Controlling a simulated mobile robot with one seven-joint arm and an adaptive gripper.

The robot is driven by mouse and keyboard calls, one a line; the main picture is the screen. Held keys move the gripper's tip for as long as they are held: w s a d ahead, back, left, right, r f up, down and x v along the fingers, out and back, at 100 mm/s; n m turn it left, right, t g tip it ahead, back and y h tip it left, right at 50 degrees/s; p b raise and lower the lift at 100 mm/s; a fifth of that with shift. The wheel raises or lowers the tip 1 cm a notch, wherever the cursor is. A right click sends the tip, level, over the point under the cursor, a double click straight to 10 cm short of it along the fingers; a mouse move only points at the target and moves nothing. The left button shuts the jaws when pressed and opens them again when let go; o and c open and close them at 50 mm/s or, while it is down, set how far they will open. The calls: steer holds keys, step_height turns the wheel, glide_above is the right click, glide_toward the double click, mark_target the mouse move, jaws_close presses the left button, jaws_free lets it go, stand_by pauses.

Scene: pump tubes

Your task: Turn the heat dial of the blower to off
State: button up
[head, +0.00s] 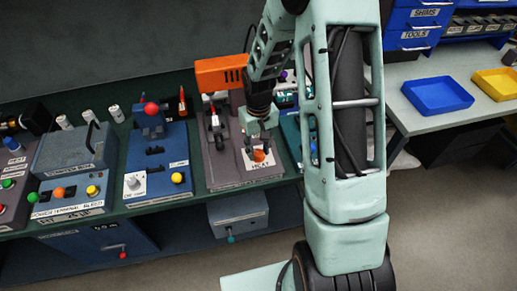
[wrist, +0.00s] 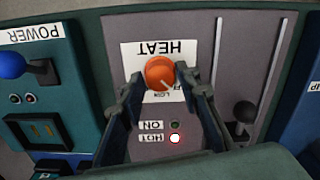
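The orange heat dial (wrist: 160,72) sits on a white plate marked HEAT (wrist: 165,49), upside down in the wrist view. A pale pointer mark on the dial points to the lower right there. The lettering below the dial is partly covered. My gripper (wrist: 158,78) is open, with one finger on each side of the dial; a gap shows on the left, and contact on the right is unclear. In the head view my gripper (head: 259,142) reaches down over the dial (head: 259,155) on the grey blower panel (head: 225,172). The orange blower (head: 220,74) is behind it.
The HOT lamp (wrist: 175,138) is lit; the ON lamp (wrist: 174,125) looks dark. A black lever (wrist: 243,113) stands on the same panel. A blue-knobbed POWER unit (wrist: 12,66) is beside it. A blue station (head: 157,165) stands left of the blower.

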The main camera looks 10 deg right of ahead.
mark_target(258, 152)
steer(key=shift+o, duration=1.1)
step_height(258, 152, up, 12)
